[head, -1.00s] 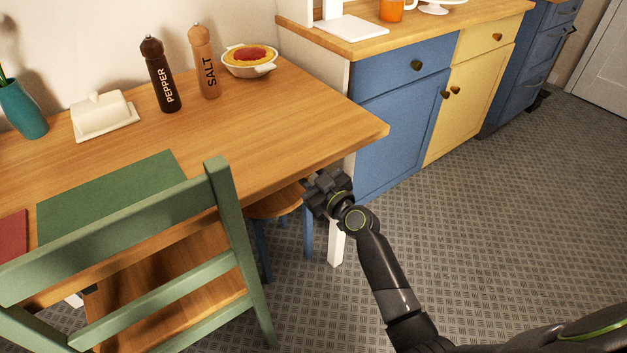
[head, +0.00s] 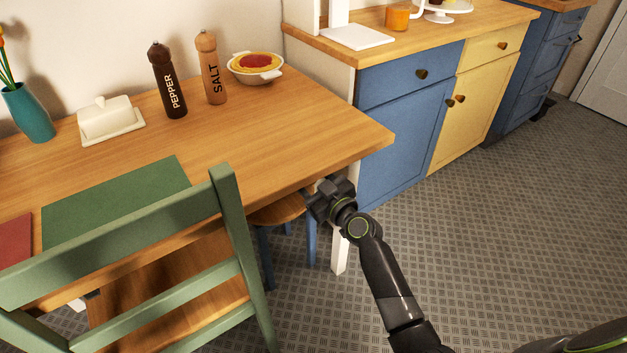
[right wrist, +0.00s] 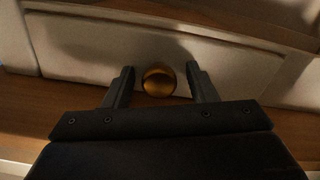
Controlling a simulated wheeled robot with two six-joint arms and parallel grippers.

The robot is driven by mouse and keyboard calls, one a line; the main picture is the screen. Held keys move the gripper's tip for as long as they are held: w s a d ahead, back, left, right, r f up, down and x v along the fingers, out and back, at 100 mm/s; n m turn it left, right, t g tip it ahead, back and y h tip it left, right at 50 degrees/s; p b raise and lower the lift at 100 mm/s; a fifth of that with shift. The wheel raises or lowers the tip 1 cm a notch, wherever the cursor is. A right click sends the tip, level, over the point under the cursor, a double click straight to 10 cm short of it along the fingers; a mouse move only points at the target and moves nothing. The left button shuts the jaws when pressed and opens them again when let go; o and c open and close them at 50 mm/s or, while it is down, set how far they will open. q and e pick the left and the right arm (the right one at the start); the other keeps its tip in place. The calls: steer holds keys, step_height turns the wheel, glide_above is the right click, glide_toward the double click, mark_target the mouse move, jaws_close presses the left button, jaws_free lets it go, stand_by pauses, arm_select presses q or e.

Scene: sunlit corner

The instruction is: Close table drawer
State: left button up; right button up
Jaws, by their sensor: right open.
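The wooden table (head: 250,140) fills the left of the head view; its drawer is hidden there under the tabletop. In the right wrist view a pale drawer front (right wrist: 100,58) shows with a round brass knob (right wrist: 159,79). My right gripper (right wrist: 160,84) is open, one finger on each side of the knob, with a gap visible on both sides. In the head view my right gripper (head: 322,196) is at the table's right edge, just below the tabletop. I cannot tell from these views how far the drawer stands out. My left gripper is not in view.
A green chair (head: 225,215) stands in front of the table, left of my right arm. A wooden stool (head: 277,212) is under the table edge. Blue and yellow cabinets (head: 405,135) stand beyond. The floor (head: 500,240) at right is clear.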

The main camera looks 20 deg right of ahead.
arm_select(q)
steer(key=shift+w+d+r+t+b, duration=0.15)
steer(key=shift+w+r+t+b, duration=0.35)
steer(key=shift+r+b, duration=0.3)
arm_select(e)
steer(key=v, duration=1.7)
steer(key=shift+s, duration=0.15)
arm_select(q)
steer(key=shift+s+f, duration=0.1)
arm_select(e)
steer(key=shift+d, duration=0.1)
